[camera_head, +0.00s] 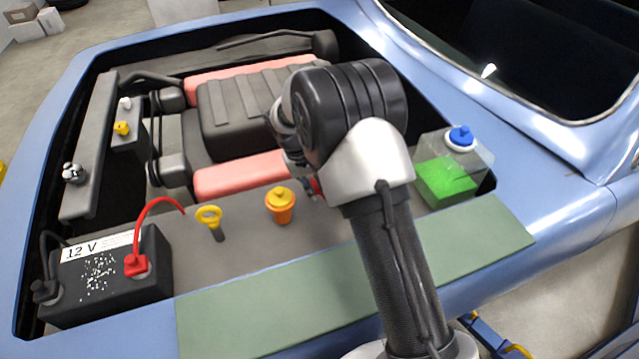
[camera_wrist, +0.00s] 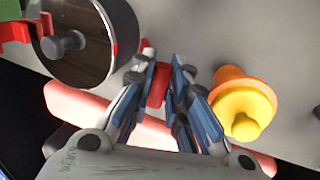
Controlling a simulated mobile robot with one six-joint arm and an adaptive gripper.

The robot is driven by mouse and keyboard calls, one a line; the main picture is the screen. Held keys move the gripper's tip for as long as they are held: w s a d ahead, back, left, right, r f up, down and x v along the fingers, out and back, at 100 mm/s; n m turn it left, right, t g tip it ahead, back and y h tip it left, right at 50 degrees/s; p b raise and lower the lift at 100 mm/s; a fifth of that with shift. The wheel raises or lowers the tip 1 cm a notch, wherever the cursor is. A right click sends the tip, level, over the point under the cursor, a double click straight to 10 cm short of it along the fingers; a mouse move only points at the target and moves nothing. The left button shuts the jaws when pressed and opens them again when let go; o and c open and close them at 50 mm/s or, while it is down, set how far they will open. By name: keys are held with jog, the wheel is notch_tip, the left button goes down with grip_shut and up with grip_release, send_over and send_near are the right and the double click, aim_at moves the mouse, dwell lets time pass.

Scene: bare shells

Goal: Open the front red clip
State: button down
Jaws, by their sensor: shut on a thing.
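My gripper (camera_wrist: 160,72) points at a spot between a dark round housing and an orange-yellow cap. Its fingers are shut on a red clip (camera_wrist: 155,92), which shows between the fingertips beside the housing's rim. The round housing (camera_wrist: 85,60) has a brown face, a pale rim and a metal knob in its middle. Another red part (camera_wrist: 16,31) shows at the housing's far left edge. In the head view my gripper (camera_head: 308,185) is mostly hidden behind my wrist, with a bit of red (camera_head: 317,186) at its tip. The round housing is hidden there by my arm.
The orange-yellow cap (camera_wrist: 243,105) stands close to the right of my fingers; it also shows in the head view (camera_head: 281,207). A yellow ring handle (camera_head: 209,216), a 12 V battery (camera_head: 105,275) and a green-filled reservoir (camera_head: 447,183) stand around the engine bay.

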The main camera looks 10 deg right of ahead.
jog(key=shift+s+a+f, duration=0.1)
jog(key=shift+a+f, duration=0.1)
jog(key=shift+a, duration=0.05)
jog(key=c, duration=1.6)
grip_release()
jog(key=shift+a, duration=0.1)
jog(key=shift+r, duration=0.25)
jog(key=v, duration=1.1)
jog(key=shift+r, duration=0.3)
